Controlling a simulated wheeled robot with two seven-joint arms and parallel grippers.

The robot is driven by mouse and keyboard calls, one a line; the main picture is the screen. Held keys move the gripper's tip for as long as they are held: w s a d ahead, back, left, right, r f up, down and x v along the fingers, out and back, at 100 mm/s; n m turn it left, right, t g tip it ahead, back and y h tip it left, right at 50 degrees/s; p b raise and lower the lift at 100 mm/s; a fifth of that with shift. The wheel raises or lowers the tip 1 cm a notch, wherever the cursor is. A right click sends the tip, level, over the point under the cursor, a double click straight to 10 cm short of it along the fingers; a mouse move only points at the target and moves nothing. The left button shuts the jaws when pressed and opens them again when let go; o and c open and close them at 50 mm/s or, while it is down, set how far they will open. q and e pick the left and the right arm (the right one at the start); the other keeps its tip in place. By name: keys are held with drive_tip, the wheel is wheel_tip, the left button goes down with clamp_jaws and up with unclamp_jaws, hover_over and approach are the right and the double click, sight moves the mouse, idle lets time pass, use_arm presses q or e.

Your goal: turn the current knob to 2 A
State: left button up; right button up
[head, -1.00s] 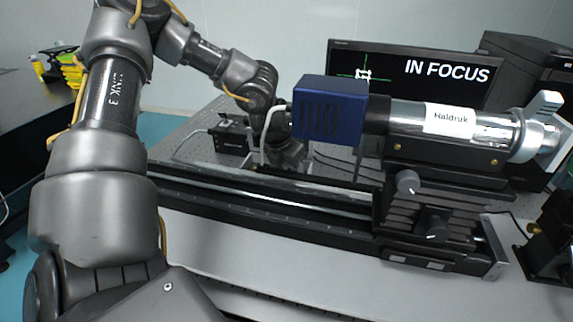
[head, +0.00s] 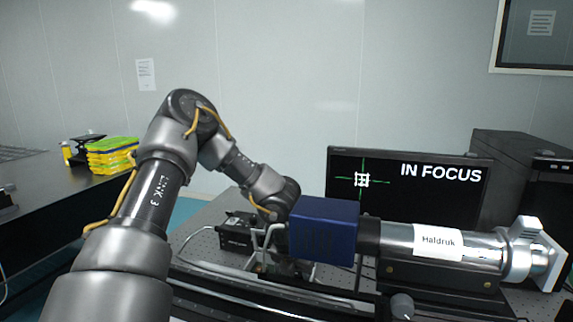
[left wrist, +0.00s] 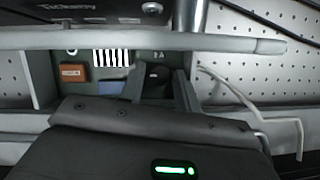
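The current knob (left wrist: 157,76) is a small dark shape below a "2A" mark on a grey-green panel (left wrist: 98,88) in the left wrist view. My left gripper (left wrist: 158,84) has its two dark fingers on either side of the knob. I cannot tell whether they touch it or where its pointer stands. The panel also carries an orange-brown part (left wrist: 74,73) and a black-and-white striped label (left wrist: 111,57). In the head view my left arm reaches down behind the optics, and its fingers and the knob are hidden there. My right gripper is not in view.
A blue box (head: 325,230) and a silver tube (head: 480,243) labelled "Haldruk" stand in front of my left wrist. A monitor (head: 430,200) behind reads "IN FOCUS". A pale bar (left wrist: 215,42) crosses above the fingers, and bent white rods (left wrist: 240,96) stand to their right.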

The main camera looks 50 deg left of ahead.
use_arm(q)
drive_tip(key=w+a+r+p+v, duration=0.1)
drive_tip(key=w+p+v, duration=0.1)
drive_tip(key=p+v, duration=0.9)
drive_tip(key=w+a+r+p+v, duration=0.1)
drive_tip(key=w+p+v, duration=0.1)
drive_tip(key=p+v, duration=1)
drive_tip(key=v, duration=0.6)
drive_tip(key=shift+w+r, duration=0.25)
drive_tip(key=shift+w, duration=0.1)
